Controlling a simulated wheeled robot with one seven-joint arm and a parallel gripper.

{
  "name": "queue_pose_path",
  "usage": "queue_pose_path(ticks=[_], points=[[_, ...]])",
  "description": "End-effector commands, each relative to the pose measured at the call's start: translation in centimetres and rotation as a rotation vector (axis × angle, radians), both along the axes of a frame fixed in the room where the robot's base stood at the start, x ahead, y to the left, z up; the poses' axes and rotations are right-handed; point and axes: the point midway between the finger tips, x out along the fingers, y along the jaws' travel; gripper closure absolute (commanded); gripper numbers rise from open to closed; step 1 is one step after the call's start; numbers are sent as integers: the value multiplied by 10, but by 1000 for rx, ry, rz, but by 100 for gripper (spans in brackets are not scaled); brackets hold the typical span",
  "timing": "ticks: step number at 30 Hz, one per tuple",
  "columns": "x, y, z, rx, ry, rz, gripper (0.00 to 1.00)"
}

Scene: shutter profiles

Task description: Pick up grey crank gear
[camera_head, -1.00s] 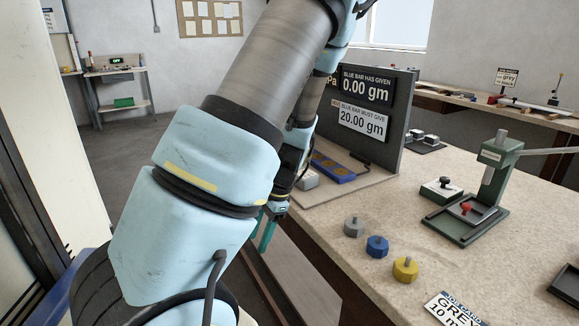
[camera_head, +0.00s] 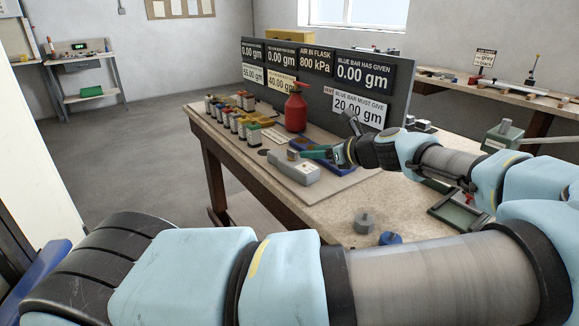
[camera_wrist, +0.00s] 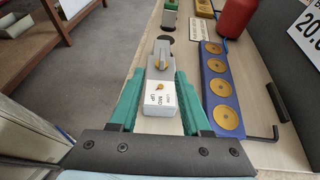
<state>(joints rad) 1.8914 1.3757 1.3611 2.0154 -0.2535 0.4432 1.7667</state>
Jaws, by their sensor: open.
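My gripper (camera_head: 308,153) is open at the grey box on the bench's left part. In the wrist view its teal fingers (camera_wrist: 160,76) lie either side of the grey box (camera_wrist: 160,97), which has a white label and a small yellow mark. A grey upright piece (camera_wrist: 162,52) stands on the far end of this box, just beyond the fingertips; I cannot tell whether it is the crank gear. In the head view the grey box (camera_head: 297,171) sits under the gripper. A grey faceted knob with a stem (camera_head: 364,222) stands apart on the bench, beside a blue one (camera_head: 390,238).
A blue strip with round tan discs (camera_wrist: 222,88) lies right of the box. A red bottle (camera_head: 296,108) and several coloured blocks (camera_head: 232,119) stand farther back. A dark sign panel (camera_head: 400,85) rises along the bench's rear. My arm hides much of the front bench.

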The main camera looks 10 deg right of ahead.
Motion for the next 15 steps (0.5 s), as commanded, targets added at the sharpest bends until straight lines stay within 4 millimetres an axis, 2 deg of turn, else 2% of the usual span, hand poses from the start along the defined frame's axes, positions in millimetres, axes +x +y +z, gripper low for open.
queue_pose_path(ticks=[6,15], points=[[28,18,-11,1,0,5,52],[50,28,-18,1,-1,5,52]])
